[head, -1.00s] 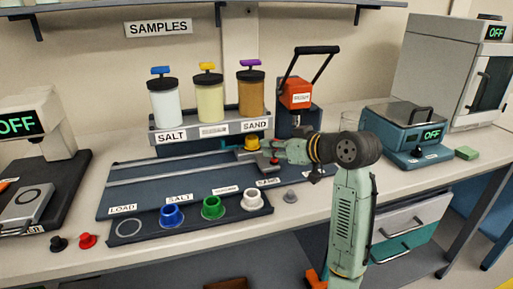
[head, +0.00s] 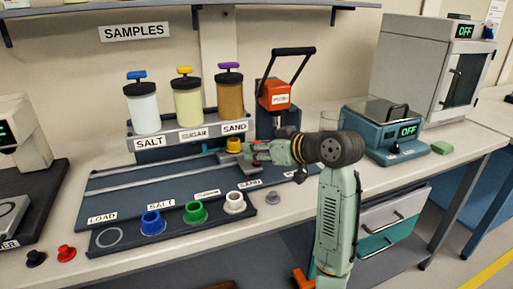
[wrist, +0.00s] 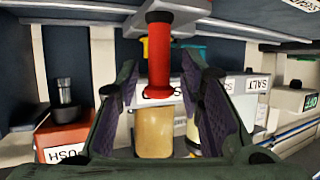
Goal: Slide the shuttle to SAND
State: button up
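The shuttle (head: 237,154) sits on its rail at the right part of the long blue tray, below the SAND label (head: 235,128). It carries a yellow cup (head: 233,145). Its red upright handle (wrist: 158,60) stands between my fingers in the wrist view, where the picture is upside down. My gripper (head: 257,151) is at the shuttle's right side. Its fingers (wrist: 160,58) flank the handle with a narrow gap visible on each side. The sand hopper (head: 229,95) stands just behind, and it also shows in the wrist view (wrist: 154,132).
Salt (head: 142,108) and sugar (head: 187,102) hoppers stand left of sand. An orange press (head: 274,97) stands at right behind my arm. Blue (head: 152,222), green (head: 195,212) and white (head: 234,203) cups sit in front. The rail (head: 150,178) leftward is clear.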

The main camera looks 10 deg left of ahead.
jog(key=v, duration=1.1)
